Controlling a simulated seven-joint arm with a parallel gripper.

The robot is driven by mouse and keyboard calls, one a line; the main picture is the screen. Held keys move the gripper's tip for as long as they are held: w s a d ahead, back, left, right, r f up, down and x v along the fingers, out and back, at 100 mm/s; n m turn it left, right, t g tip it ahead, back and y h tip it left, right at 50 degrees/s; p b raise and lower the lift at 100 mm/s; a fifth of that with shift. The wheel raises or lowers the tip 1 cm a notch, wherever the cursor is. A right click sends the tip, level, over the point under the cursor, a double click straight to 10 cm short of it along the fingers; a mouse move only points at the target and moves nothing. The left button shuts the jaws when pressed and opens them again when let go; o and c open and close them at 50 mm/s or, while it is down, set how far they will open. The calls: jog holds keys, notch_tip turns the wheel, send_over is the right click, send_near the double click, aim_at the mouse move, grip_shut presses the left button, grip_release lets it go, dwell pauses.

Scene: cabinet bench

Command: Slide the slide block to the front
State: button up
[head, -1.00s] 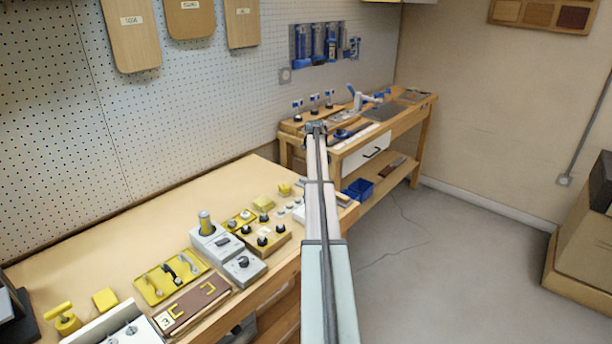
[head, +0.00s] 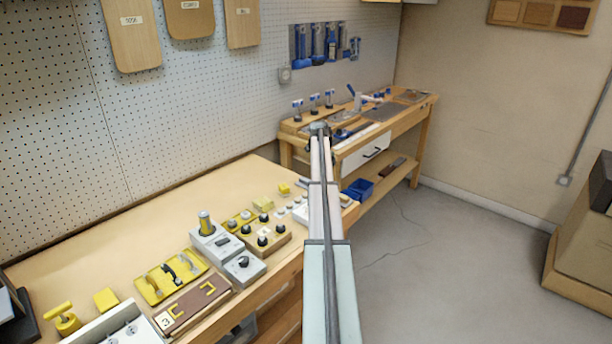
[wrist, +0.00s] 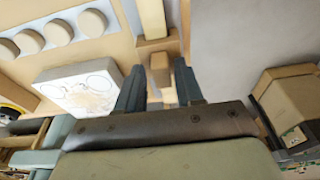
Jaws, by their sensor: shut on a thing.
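In the wrist view, my gripper (wrist: 158,82) has its two dark fingers on either side of a small brown block (wrist: 159,62), which I take to be the slide block. The fingers are shut on it. A pale wooden strip and a light upright piece (wrist: 152,18) lie just beyond the block. The fingers and the block cannot be made out in that view.
A white box with circles (wrist: 82,86) and several round wooden knobs (wrist: 60,31) lie left of my gripper in the wrist view. In the head view, the near bench (head: 120,240) holds several switches and knobs. Open floor (head: 450,270) is at the right.

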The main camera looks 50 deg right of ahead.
jog(key=shift+s+d+f, duration=0.1)
jog(key=shift+s+f, duration=0.1)
jog(key=shift+s, duration=0.55)
jog(key=shift+s+f, duration=0.2)
jog(key=shift+s, duration=0.55)
jog(key=shift+s+d+f, duration=0.1)
jog(key=shift+s+f, duration=0.1)
jog(key=shift+s, duration=0.55)
jog(key=o, duration=0.5)
jog(key=shift+o, duration=0.2)
jog(key=shift+r, duration=0.1)
jog(key=shift+d+r, duration=0.1)
jog(key=shift+r, duration=0.55)
notch_tip(320, 180, up, 10)
jog(key=shift+w, duration=0.15)
jog(key=shift+f, duration=0.1)
